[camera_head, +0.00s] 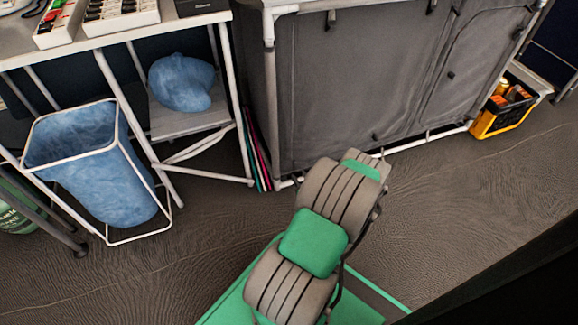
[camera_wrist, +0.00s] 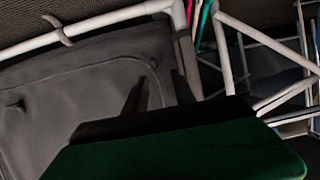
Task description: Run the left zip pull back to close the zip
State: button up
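The grey fabric cabinet (camera_head: 350,70) has a seam along its front, which also shows close up in the wrist view (camera_wrist: 70,75). A small dark tab, perhaps a zip pull (camera_wrist: 17,106), lies on the fabric at the left of the wrist view. A small dark mark (camera_wrist: 150,63) shows on the fabric near my fingertips; I cannot tell whether it is the left zip pull. My gripper (camera_wrist: 158,88) has its two dark fingers apart, with grey fabric visible between them. I cannot tell whether they touch the fabric. In the head view my arm hides the fingers.
A white tube frame (camera_wrist: 110,20) runs along the cabinet's base. To the left stand a shelf (camera_head: 185,122) with a blue bag (camera_head: 182,82) and a bin with a blue liner (camera_head: 115,195). A yellow and black crate (camera_head: 500,112) sits at the right. The floor at right is clear.

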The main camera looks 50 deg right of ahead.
aim_at(294, 167)
jog(key=shift+h, duration=0.3)
jog(key=b+x, duration=0.1)
jog(key=x, duration=0.1)
jog(key=b+x, duration=0.1)
jog(key=x, duration=0.2)
jog(key=b+x, duration=0.1)
jog(key=x, duration=0.1)
jog(key=shift+s+d+f, duration=0.15)
jog(key=shift+d+f, duration=0.2)
jog(key=shift+d, duration=0.05)
jog(key=shift+c, duration=0.3)
grip_shut()
dwell(0.3)
